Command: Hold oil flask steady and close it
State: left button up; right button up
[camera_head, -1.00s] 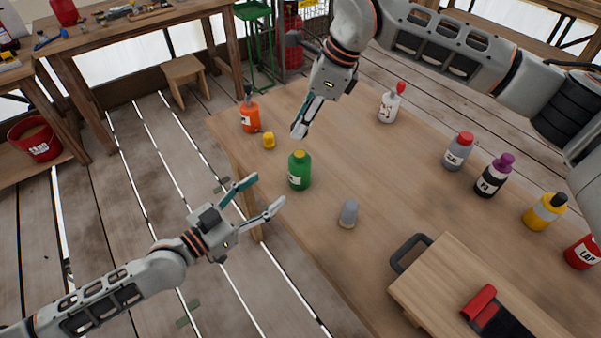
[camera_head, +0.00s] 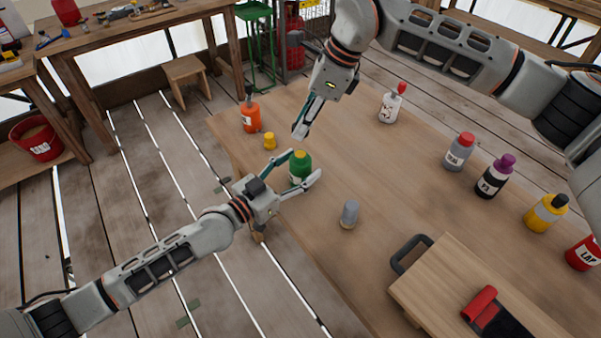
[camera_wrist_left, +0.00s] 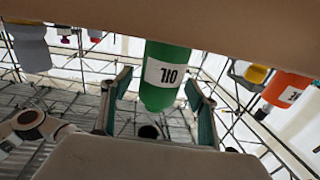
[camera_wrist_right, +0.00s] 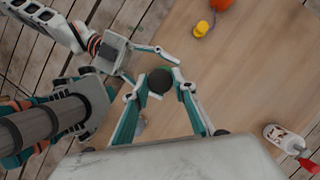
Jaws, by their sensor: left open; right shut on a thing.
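My left gripper (camera_head: 302,168) is open, with one finger on either side of the flask; I see gaps between fingers and flask in the left wrist view. My right gripper (camera_head: 301,133) is above and behind the flask.
An orange bottle (camera_head: 250,116) and a small yellow cap (camera_head: 269,141) stand left of the flask. A grey piece (camera_head: 349,214) stands to its right. A white bottle (camera_head: 391,106) is behind. More bottles and a wooden board (camera_head: 440,285) are at the right.

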aim_at(300, 154)
pick_arm(q)
jog(key=shift+w+d, duration=0.1)
jog(key=shift+d, duration=0.05)
grip_shut()
pick_arm(e)
jog(key=shift+f, duration=2.5)
jog(key=shift+f, duration=0.85)
jog(key=shift+f, duration=0.6)
